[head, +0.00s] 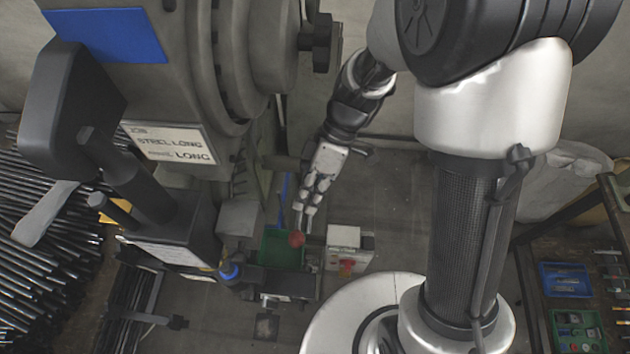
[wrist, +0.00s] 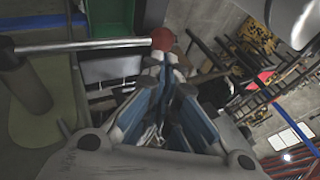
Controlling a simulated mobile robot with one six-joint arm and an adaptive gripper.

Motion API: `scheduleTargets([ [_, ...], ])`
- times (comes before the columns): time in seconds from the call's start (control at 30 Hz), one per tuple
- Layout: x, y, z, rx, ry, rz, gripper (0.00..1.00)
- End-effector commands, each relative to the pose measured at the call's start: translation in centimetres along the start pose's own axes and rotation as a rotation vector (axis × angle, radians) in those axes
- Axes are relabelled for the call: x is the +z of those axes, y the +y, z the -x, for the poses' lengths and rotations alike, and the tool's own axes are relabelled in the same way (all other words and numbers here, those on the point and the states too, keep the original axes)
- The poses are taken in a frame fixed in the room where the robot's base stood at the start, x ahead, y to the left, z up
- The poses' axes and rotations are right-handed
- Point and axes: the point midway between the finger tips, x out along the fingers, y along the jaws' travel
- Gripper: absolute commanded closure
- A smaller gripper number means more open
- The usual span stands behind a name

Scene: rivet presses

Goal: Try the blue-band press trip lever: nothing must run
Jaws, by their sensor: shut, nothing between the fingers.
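The blue-band press (head: 190,60) fills the left of the head view, with a blue patch (head: 105,35) and a card reading "STEEL LONG". Its trip lever shows in the wrist view as a metal rod (wrist: 80,45) running in from the left, ending in a red ball knob (wrist: 163,39). The red knob also shows in the head view (head: 297,239). My gripper (head: 301,226) points down at the knob. In the wrist view my gripper (wrist: 165,62) is shut and empty, its fingertips right by the knob. I cannot tell whether they touch.
A green bin (head: 280,247) lies close beside the knob. A pale box (head: 348,248) with a red-orange button (head: 346,267) stands to its right. Long dark rods (head: 40,240) are stacked at the left. Blue (head: 566,279) and green (head: 577,332) trays sit at the right. Floor behind my arm is open.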

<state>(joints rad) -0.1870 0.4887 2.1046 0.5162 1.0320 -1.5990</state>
Motion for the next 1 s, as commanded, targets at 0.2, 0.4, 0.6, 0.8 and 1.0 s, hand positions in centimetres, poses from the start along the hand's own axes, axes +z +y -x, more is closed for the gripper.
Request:
scheduleTargets([
  [0.2, 0.1, 0.0, -4.2, -0.003, -0.002, 0.001, 1.0],
  [0.4, 0.0, 0.0, -5.9, 0.0, 0.0, 0.0, 1.0],
  [0.6, 0.0, 0.0, -6.1, 0.0, 0.0, 0.0, 1.0],
  [0.8, 0.0, 0.0, -6.1, 0.0, 0.0, 0.001, 1.0],
  [1.0, 0.5, 0.6, -7.5, 0.002, 0.0, 0.002, 1.0],
])
